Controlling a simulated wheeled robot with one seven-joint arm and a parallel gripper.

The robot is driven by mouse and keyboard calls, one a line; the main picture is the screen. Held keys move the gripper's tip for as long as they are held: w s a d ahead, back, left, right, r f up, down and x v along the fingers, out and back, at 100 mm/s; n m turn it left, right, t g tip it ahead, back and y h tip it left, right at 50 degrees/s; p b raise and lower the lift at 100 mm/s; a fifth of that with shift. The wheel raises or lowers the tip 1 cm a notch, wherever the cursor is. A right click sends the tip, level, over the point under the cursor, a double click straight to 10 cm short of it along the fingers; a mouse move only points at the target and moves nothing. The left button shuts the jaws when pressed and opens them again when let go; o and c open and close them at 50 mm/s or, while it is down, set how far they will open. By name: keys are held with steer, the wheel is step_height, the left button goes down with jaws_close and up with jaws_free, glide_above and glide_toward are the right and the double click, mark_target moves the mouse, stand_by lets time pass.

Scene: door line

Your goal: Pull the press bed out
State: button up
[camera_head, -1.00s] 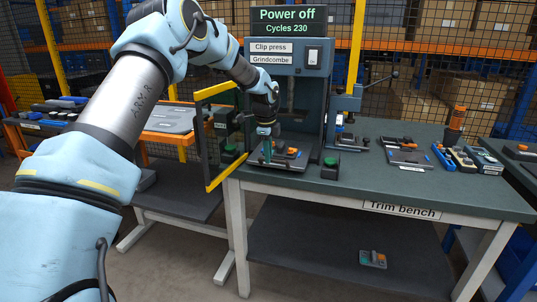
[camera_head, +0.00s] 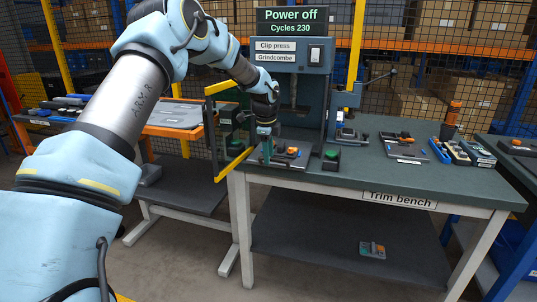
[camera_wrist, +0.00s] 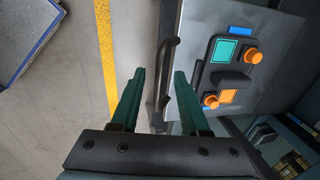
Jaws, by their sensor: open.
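The press bed is a grey plate (camera_wrist: 208,22) in the wrist view, with a dark fixture (camera_wrist: 228,72) carrying teal and orange parts on it. A dark bar handle (camera_wrist: 168,68) stands along its left edge. My gripper (camera_wrist: 160,76) is open, with one green finger on each side of the handle; I cannot tell whether either touches it. In the head view my gripper (camera_head: 266,155) points down at the bed's front left, under the clip press (camera_head: 291,58). The press display reads "Power off". My gripper partly hides the bed there.
A yellow-framed guard door (camera_head: 216,140) stands open just left of my gripper and arm. Green buttons (camera_head: 331,154) flank the bed. Tools and trays lie on the trim bench (camera_head: 370,178) to the right. Open floor (camera_head: 180,270) lies in front.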

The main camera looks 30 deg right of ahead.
step_height(320, 180, up, 11)
steer(key=s+a+b, duration=0.1)
steer(key=b, duration=0.1)
steer(key=shift+s+a+f+b, duration=0.2)
steer(key=shift+s+b, duration=0.05)
steer(key=shift+b, duration=0.15)
stand_by(0.4)
steer(key=s+a+f+n+y, duration=0.1)
steer(key=s+a+f+n, duration=0.15)
steer(key=a+n, duration=0.75)
steer(key=s+a+f+n, duration=0.1)
steer(key=s+a+n, duration=0.25)
steer(key=a, duration=1.35)
steer(key=s+a+f+n, duration=0.4)
steer(key=s+a+n, duration=0.8)
steer(key=a, duration=0.3)
steer(key=shift+s+a, duration=0.15)
steer(key=shift+s, duration=0.65)
